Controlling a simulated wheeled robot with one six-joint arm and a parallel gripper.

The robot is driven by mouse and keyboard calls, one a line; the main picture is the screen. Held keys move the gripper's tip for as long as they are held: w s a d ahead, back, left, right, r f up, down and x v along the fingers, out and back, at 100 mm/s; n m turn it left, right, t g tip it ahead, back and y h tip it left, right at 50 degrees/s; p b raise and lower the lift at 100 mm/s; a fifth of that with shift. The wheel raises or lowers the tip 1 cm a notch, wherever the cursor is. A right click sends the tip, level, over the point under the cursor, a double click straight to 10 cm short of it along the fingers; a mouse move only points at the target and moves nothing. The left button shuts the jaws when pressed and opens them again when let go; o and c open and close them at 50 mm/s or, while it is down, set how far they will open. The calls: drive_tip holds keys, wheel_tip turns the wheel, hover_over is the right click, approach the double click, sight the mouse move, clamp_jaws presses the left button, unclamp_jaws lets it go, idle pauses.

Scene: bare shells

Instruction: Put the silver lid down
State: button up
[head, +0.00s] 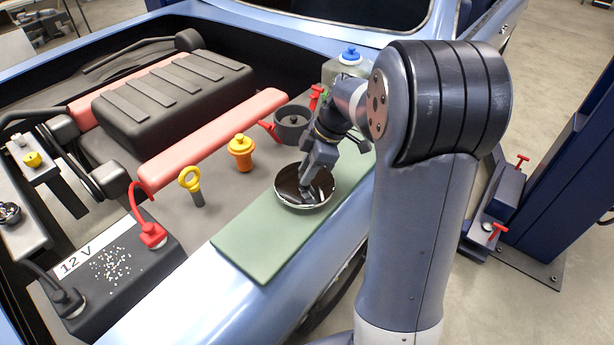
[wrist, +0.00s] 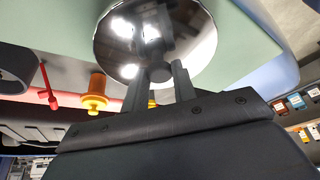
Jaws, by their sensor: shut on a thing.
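The silver lid (head: 288,176) is a round, shiny, mirror-like disc over the right part of the green mat (head: 245,240). It fills the top middle of the wrist view (wrist: 120,50), with a small dark knob at its centre. My gripper (head: 306,192) is above the lid, and in the wrist view its two fingers (wrist: 160,76) are shut on the knob. The lid looks about level. I cannot tell whether its underside touches the mat or hangs just above it.
The mat lies on the car's blue fender, its front left half bare. Behind it are an orange-yellow cap (head: 241,153), a yellow ring dipstick (head: 191,182) and a dark round cup (head: 291,124). A blue-capped reservoir (head: 345,68) stands behind my arm. A battery (head: 115,275) is at the left.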

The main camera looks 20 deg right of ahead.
drive_tip(key=shift+f, duration=1.35)
drive_tip(key=shift+f, duration=0.1)
drive_tip(key=o, duration=1)
drive_tip(key=shift+r, duration=0.2)
drive_tip(key=v, duration=1.1)
drive_tip(key=shift+d+r, duration=0.1)
drive_tip(key=shift+r, duration=0.3)
